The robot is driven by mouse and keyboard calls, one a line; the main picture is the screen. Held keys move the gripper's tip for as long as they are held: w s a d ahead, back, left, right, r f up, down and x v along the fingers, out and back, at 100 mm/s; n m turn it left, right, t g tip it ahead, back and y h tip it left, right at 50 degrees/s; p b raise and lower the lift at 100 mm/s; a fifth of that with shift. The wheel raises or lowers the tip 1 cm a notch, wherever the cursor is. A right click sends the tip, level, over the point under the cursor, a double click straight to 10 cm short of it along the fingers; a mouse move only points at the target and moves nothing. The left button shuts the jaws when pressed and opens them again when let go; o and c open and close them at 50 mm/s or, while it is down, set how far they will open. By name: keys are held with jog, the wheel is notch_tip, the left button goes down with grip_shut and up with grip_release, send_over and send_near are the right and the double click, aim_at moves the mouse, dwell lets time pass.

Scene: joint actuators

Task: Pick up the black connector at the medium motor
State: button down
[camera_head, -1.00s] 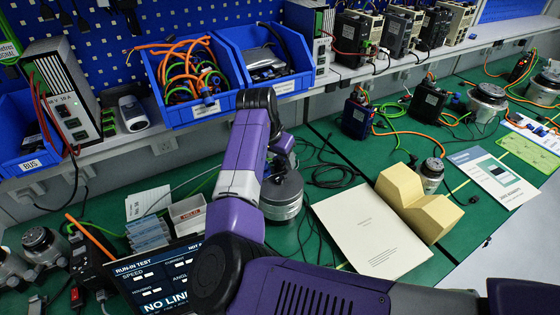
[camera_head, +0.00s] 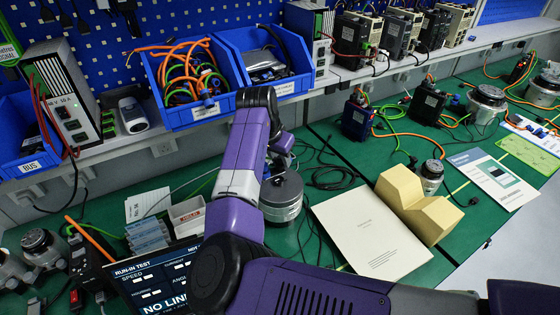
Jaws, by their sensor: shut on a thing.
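A round grey motor with a dark top (camera_head: 283,194) stands on the green bench just below my gripper. My gripper (camera_head: 277,168) points down at the motor's top left side, partly hidden behind my purple arm. It is shut on a small dark thing, which I take to be the black connector; its outline cannot be told apart from the dark fingers. Loose black cable (camera_head: 328,178) lies on the bench right of the motor. A smaller motor (camera_head: 430,177) stands farther right, behind the yellow block.
A white sheet (camera_head: 368,230) and a yellow V-shaped block (camera_head: 412,203) lie to the right. A small white box (camera_head: 187,214) and a run-in test screen (camera_head: 155,280) are at the left. Blue bins (camera_head: 195,85) stand on the shelf behind.

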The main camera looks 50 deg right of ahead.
notch_tip(320, 180, up, 19)
jog(key=b, duration=0.1)
dwell(0.4)
